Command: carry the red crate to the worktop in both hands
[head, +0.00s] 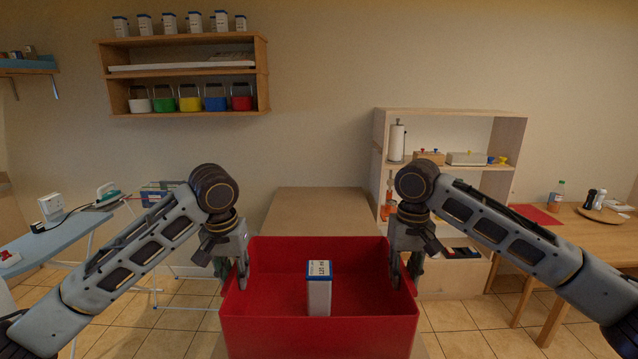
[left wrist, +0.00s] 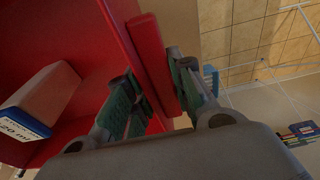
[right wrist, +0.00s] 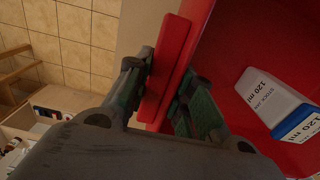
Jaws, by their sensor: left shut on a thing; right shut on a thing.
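The red crate (head: 318,338) is in front of me in the head view, with a white bottle with a blue cap (head: 319,290) standing inside it. My left gripper (head: 236,280) is shut on the crate's left rim; the left wrist view shows its fingers on both sides of the red rim (left wrist: 150,62). My right gripper (head: 405,280) is shut on the right rim, and the right wrist view shows that rim (right wrist: 168,70) between its fingers. A brown worktop (head: 318,212) lies behind the crate. Whether the crate rests on anything is hidden.
An ironing board (head: 60,240) stands at the left. A wooden shelf unit (head: 450,125) stands behind on the right, and a wooden table (head: 570,225) is at the far right. A wall shelf (head: 185,75) holds several coloured containers. The visible worktop surface is clear.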

